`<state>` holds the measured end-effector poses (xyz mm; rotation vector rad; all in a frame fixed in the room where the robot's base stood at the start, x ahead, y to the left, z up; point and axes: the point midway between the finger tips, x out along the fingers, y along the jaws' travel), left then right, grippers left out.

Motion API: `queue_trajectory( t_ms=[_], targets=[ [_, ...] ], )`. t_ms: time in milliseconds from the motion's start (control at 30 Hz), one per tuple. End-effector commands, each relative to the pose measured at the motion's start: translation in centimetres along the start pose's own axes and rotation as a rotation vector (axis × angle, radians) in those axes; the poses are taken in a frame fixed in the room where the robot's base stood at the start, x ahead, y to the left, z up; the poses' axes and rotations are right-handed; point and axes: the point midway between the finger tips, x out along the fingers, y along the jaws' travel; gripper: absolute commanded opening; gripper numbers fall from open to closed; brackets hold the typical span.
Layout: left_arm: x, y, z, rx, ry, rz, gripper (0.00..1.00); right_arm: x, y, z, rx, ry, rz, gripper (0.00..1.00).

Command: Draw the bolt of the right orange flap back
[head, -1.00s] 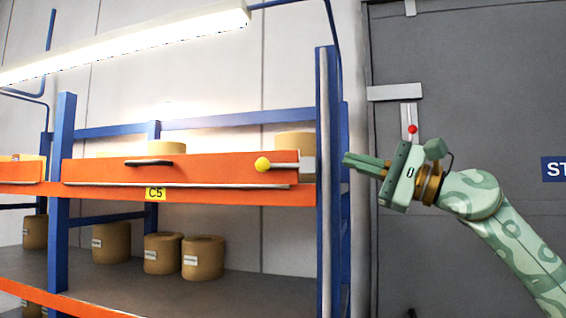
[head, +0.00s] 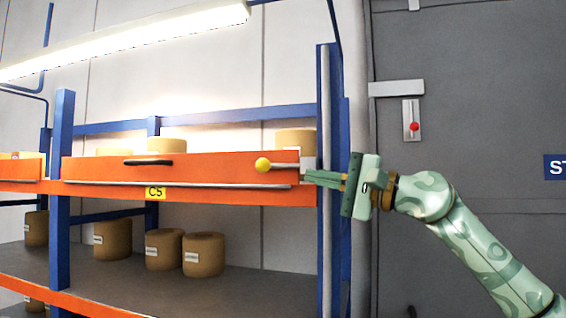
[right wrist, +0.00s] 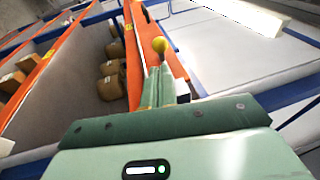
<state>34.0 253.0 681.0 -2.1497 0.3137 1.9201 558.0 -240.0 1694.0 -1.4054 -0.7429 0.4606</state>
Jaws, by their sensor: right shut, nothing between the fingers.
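The right orange flap (head: 215,170) closes the front of the upper shelf bay and carries a black handle (head: 148,162). Its bolt (head: 284,166) is a grey rod with a yellow ball knob (head: 263,165) at its left end and a pale catch (head: 308,164) by the blue post. My right gripper (head: 306,176) is shut and empty. In the head view its fingertips overlap the flap's right end, just below the catch and right of the knob. In the right wrist view the shut fingers (right wrist: 160,75) point toward the yellow knob (right wrist: 159,44), with a small gap. My left gripper is not in view.
A blue upright (head: 329,240) stands beside the flap's right end, behind my right fingers. Cardboard-coloured rolls (head: 204,254) stand on the lower shelf. A grey door (head: 470,100) with a red-knobbed latch (head: 414,127) is at right.

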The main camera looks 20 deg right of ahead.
Motion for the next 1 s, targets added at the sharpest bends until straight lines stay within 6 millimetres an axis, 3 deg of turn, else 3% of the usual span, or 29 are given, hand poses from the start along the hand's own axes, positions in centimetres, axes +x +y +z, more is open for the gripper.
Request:
queue_trajectory(
  t_ms=[200, 400, 900, 1000],
  targets=[
    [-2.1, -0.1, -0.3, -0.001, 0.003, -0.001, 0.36, 4.7, -0.5, 0.1, 0.002, -0.002, -0.001, 0.0],
    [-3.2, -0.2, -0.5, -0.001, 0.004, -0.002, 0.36, 7.2, -0.3, 0.0, 0.002, -0.001, -0.001, 0.0],
    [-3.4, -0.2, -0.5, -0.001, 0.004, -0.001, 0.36, 8.2, 0.0, 0.0, 0.0, -0.001, -0.001, 0.0],
    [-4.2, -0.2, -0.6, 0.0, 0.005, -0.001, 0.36, 9.3, 0.0, 0.3, 0.002, -0.003, 0.0, 0.0]
  ],
)
